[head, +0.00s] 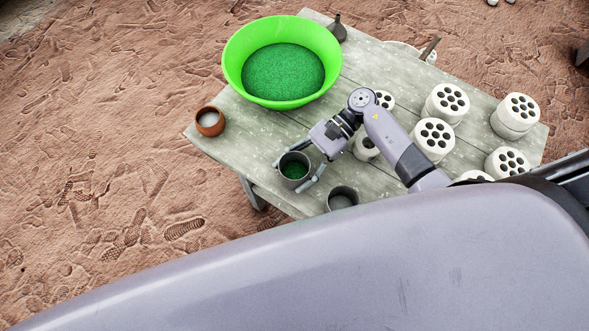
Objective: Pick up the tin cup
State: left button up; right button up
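A grey metal cup (294,183) with green material inside stands near the front left edge of the wooden table. A second grey metal cup (342,190) stands to its right, partly hidden by my own body. I cannot tell which is the tin cup. My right gripper (292,177) reaches in from the right, with its fingers spread on either side of the green-filled cup. A small gap seems to show at the right finger; contact on the left side is unclear. My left gripper is not in view.
A large bright green basin (237,58) of green material stands behind on the table (232,132). A brown clay bowl (210,122) sits at the left corner. Several white cylinders with holes (433,139) stand on the right. A dark, narrow-necked item (337,29) is at the back.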

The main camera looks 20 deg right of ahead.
jog(key=c, duration=0.7)
jog(key=shift+r, duration=0.1)
jog(key=shift+c, duration=0.2)
